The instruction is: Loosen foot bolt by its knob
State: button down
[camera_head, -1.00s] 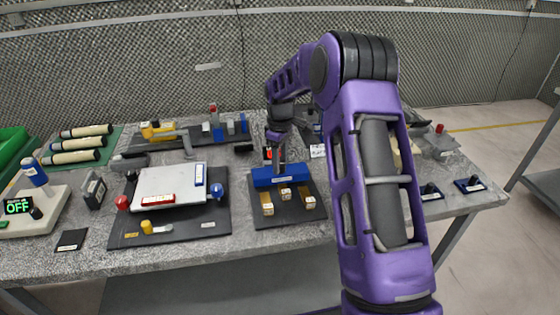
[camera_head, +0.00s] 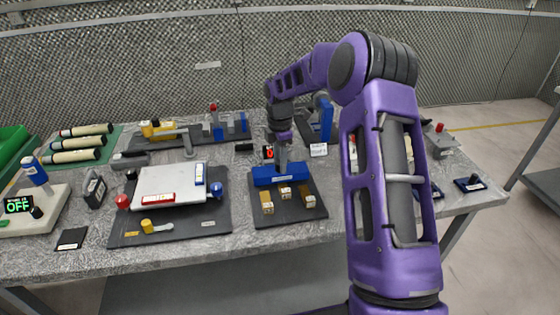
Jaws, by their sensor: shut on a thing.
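A blue block (camera_head: 263,178) stands on a dark base plate (camera_head: 268,219) at the middle of the bench. Several brass-coloured pieces with small white labels, one of them a brass piece (camera_head: 310,201), sit in front of the block. My gripper (camera_head: 283,163) points down at the top middle of the blue block. It is shut on a small part there, which seems to be the foot bolt's knob. The fingers hide most of that part, and the bolt itself cannot be made out.
A white plate fixture (camera_head: 155,190) with red and blue knobs stands left of the base plate. A blue upright part (camera_head: 325,119) stands behind at the right. My purple arm covers the bench's right side.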

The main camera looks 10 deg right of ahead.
jog(key=n, duration=0.4)
jog(key=shift+n, duration=2.6)
jog(key=shift+c, duration=2.3)
grip_release()
jog(key=shift+r, duration=0.15)
notch_tip(320, 180, up, 17)
